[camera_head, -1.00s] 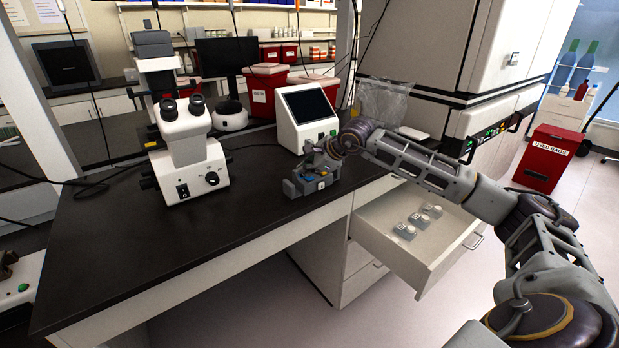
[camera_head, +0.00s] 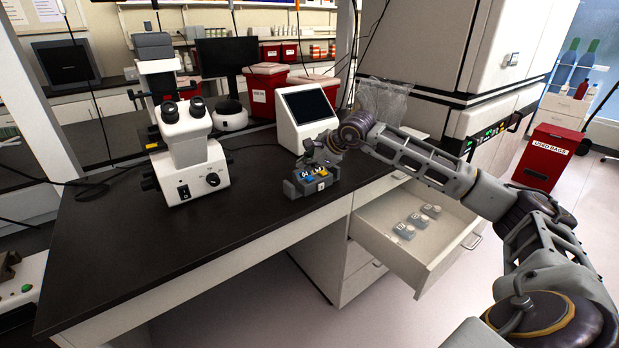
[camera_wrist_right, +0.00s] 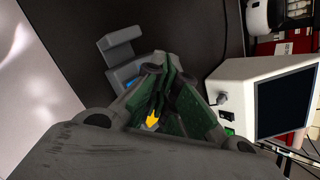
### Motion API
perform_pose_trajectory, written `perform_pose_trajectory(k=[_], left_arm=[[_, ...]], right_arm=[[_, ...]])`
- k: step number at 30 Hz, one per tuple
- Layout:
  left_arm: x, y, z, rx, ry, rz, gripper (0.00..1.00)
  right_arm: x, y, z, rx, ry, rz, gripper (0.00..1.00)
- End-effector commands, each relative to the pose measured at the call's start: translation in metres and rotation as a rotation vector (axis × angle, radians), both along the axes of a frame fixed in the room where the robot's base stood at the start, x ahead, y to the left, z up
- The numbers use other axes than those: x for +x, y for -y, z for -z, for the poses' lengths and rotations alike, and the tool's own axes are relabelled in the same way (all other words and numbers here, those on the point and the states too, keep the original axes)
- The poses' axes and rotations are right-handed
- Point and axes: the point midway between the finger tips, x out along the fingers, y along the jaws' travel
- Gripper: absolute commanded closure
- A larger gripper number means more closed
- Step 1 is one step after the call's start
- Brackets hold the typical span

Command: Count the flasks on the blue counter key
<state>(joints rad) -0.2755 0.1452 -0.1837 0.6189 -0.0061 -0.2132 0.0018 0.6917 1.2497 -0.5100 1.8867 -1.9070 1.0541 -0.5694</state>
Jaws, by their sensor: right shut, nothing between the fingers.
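The counter (camera_head: 303,186) is a small grey box near the right edge of the black bench, with blue, yellow and white keys on top. Its display is too small to read surely. My right gripper (camera_head: 313,158) is shut and empty just above and behind the counter's keys. In the right wrist view the closed fingers (camera_wrist_right: 160,98) partly cover the counter (camera_wrist_right: 120,60); a yellow key and a bit of blue show around them. Small clear flasks with whitish tops (camera_head: 418,221) lie in a row in the open drawer (camera_head: 450,245). My left gripper is out of view.
A microscope (camera_head: 188,160) stands left on the bench. A white device with a dark screen (camera_head: 307,110) stands right behind the counter. A clear bag (camera_head: 385,100) and red bins (camera_head: 268,85) are further back. The bench front is clear.

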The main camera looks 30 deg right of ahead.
Motion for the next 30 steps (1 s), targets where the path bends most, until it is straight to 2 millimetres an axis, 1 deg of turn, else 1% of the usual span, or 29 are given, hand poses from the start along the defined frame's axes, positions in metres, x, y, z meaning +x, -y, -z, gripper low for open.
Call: perform_pose_trajectory(k=[1,3,18,30], left_arm=[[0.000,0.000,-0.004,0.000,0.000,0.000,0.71],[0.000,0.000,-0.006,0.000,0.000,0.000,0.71],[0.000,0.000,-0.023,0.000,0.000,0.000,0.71],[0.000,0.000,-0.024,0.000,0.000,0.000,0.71]], right_arm=[[0.000,0.000,-0.006,0.000,0.001,0.000,1.00],[0.000,0.000,-0.010,0.000,0.001,0.000,1.00],[0.000,0.000,-0.038,0.001,0.001,-0.001,1.00],[0.000,0.000,-0.040,0.000,0.000,0.000,1.00]])
